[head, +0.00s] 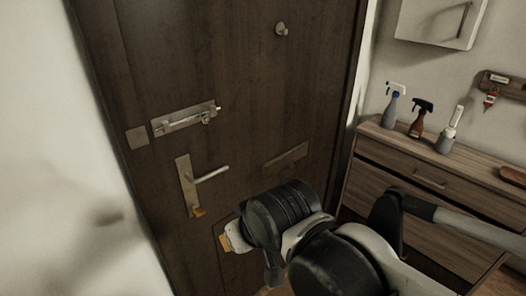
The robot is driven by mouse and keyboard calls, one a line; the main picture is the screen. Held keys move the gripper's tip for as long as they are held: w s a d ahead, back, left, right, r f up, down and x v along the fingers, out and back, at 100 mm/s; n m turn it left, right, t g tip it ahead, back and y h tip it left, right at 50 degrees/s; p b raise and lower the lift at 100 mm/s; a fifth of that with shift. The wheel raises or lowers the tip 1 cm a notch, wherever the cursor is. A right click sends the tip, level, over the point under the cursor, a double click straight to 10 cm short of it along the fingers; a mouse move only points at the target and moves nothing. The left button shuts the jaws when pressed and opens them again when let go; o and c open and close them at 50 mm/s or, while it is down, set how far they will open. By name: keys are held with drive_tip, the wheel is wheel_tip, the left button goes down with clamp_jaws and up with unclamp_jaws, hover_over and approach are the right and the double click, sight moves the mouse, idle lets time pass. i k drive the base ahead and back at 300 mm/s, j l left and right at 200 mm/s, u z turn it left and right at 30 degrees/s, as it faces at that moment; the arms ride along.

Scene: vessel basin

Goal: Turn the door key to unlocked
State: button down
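A dark wooden door (240,110) fills the middle of the head view and looks shut. On its left side is a metal plate (185,181) with a lever handle (211,174) pointing right. A small orange-yellow key (198,212) sits at the plate's lower end. Its exact turn angle is too small to tell. My gripper (229,240) is to the right of and below the key, apart from it in the picture. My wrist hides most of it, so I cannot see its fingers clearly or whether it holds anything.
A slide bolt (185,118) is mounted above the handle. A mail slot (286,157) and a knob (281,29) are on the door. A wooden dresser (400,160) with spray bottles (420,118) stands right. A pale wall (50,150) is close on the left.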

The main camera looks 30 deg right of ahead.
sight(198, 212)
drive_tip(key=k+l+z, duration=0.25)
drive_tip(key=k+l, duration=0.55)
drive_tip(key=k, duration=0.1)
